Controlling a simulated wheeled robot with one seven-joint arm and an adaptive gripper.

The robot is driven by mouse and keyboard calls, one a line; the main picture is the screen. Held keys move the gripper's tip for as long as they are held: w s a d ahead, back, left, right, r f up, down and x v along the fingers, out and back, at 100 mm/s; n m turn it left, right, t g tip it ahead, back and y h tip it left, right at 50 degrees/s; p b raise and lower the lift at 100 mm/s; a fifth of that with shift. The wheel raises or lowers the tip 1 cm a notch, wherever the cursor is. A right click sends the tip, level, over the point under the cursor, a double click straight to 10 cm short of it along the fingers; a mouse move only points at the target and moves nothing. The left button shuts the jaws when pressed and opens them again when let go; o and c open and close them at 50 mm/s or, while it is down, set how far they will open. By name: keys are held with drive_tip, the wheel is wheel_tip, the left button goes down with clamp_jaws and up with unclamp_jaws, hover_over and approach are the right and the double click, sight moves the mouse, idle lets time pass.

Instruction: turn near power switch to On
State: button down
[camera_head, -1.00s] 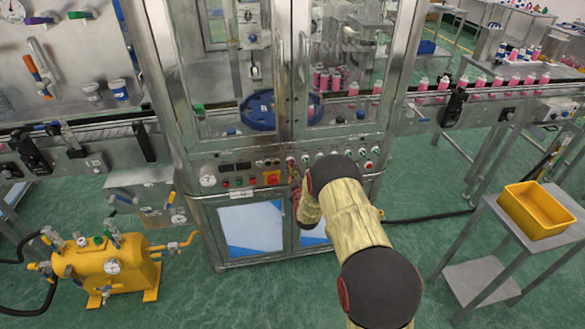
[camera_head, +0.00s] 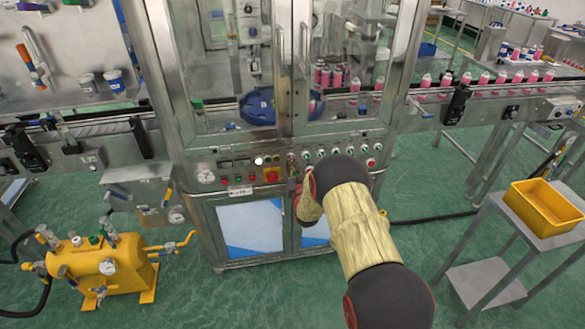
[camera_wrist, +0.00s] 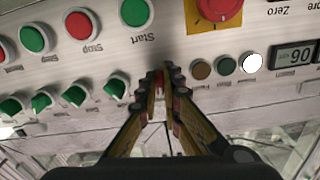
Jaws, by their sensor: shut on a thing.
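The control panel (camera_head: 235,181) runs across the front of the crimping machine, and it shows upside down in the wrist view (camera_wrist: 185,100). My gripper (camera_wrist: 159,73) is at the panel, its two fingers closed on a small switch of which only a reddish bit (camera_wrist: 158,82) shows between them. The switch's handle and its label are mostly hidden, so I cannot read its position. In the head view my gripper (camera_head: 294,176) is partly hidden behind my wrist. A white lamp (camera_wrist: 252,62) on the panel is lit; it also shows bright in the head view (camera_head: 258,161).
Several green knobs (camera_wrist: 74,95) sit beside my fingers, with a green Start button (camera_wrist: 136,13) and red Stop button (camera_wrist: 82,23) close by. A red emergency stop (camera_head: 271,175) is left of my gripper. A yellow bin (camera_head: 543,207) stands on a right-hand table.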

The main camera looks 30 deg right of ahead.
drive_tip(key=shift+m+b, duration=0.95)
drive_tip(key=shift+m, duration=1.25)
drive_tip(key=shift+r, duration=0.1)
drive_tip(key=c, duration=2)
unclamp_jaws()
drive_tip(key=v, duration=1.2)
